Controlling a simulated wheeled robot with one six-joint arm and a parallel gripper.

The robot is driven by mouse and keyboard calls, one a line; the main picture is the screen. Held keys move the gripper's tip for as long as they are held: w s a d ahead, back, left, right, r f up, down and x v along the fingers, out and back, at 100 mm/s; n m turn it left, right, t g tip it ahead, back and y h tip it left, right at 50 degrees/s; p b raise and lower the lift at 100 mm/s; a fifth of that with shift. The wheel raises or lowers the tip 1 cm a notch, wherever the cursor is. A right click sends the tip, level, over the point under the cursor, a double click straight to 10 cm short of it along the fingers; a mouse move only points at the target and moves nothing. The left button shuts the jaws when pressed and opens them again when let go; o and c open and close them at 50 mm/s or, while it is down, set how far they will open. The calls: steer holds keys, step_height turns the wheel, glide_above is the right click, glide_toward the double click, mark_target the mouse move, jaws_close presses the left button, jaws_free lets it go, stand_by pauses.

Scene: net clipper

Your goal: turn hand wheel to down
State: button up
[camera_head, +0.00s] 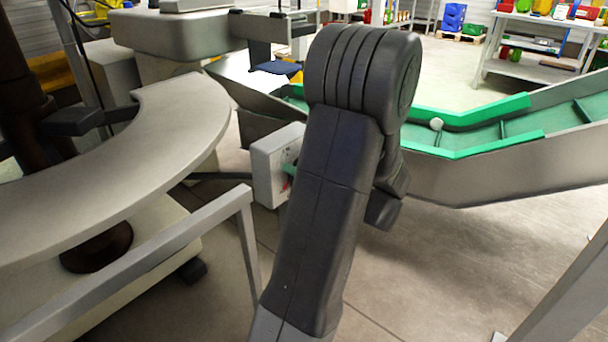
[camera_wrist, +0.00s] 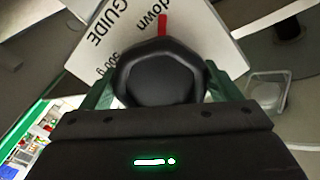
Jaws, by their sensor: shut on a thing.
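The black, many-sided hand wheel (camera_wrist: 160,82) fills the middle of the wrist view. It stands in front of a white panel (camera_wrist: 215,45) printed with "GUIDE", "down" and "500 g". A red mark (camera_wrist: 162,24) shows above the wheel, beside the word "down". My gripper (camera_wrist: 160,90) has its green fingers on both sides of the wheel and is shut on it. In the head view the white control box (camera_head: 272,165) stands left of my arm. A green finger shows against its face; my arm hides the wheel there.
A curved grey table (camera_head: 190,120) and a metal rail (camera_head: 150,255) lie to the left. A conveyor with a green belt (camera_head: 470,140) runs to the right behind my arm. Open floor (camera_head: 470,260) shows at lower right, beside a grey post (camera_head: 570,290).

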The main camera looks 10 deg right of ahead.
steer(key=shift+s+f, duration=0.1)
steer(key=shift+f, duration=0.1)
stand_by(0.3)
steer(key=o, duration=0.9)
steer(key=shift+r, duration=0.1)
steer(key=shift+c, duration=0.2)
steer(key=p+v, duration=0.3)
steer(key=v, duration=1)
steer(key=shift+s+d, duration=0.25)
steer(key=shift+s, duration=0.05)
steer(key=shift+w, duration=0.1)
steer(key=b+x, duration=0.3)
steer(key=x, duration=1)
steer(key=shift+w+a, duration=0.3)
steer(key=shift+r, duration=0.1)
